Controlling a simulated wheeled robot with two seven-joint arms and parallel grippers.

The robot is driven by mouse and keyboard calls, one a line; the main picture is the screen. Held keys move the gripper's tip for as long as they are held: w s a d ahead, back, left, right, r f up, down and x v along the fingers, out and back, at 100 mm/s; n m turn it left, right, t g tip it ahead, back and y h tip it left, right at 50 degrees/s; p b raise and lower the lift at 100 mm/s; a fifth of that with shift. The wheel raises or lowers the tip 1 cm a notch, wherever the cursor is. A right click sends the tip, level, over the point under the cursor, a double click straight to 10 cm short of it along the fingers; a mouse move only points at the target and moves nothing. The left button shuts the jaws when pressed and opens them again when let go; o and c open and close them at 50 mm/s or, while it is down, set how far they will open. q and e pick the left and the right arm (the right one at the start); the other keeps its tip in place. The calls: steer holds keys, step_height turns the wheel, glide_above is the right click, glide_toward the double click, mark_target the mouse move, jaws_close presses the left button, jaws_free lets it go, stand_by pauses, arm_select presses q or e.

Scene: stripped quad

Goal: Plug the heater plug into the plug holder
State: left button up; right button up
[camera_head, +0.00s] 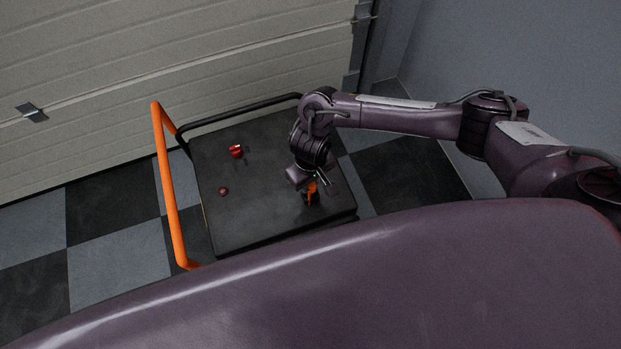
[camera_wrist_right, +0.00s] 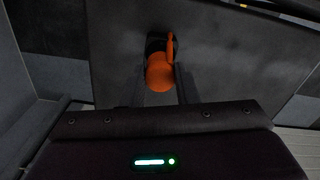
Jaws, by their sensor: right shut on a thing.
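My right gripper (camera_head: 315,182) is over the near right part of the black cart top. It is shut on an orange and black piece (camera_head: 311,193), which looks like the heater plug. In the right wrist view the orange piece (camera_wrist_right: 160,74) sits between the two dark fingers (camera_wrist_right: 160,88), with a dark part beyond it. I cannot tell whether it touches the cart top. A small red cup-like piece (camera_head: 236,151), perhaps the plug holder, stands toward the back left. A small dark red round piece (camera_head: 223,191) lies nearer on the left. My left gripper is out of view.
The black cart top (camera_head: 260,215) is mostly bare between these pieces. An orange handle bar (camera_head: 168,185) rises along its left side, and a black rail (camera_head: 240,112) runs along the back. A shutter-like wall (camera_head: 120,80) stands behind. My own body fills the foreground.

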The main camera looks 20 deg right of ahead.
steer(key=shift+f+b, duration=0.4)
steer(key=shift+f, duration=0.8)
steer(key=o, duration=1.1)
step_height(320, 180, up, 8)
steer(key=shift+f+p, duration=0.1)
steer(key=shift+p, duration=0.7)
steer(key=shift+s, duration=0.1)
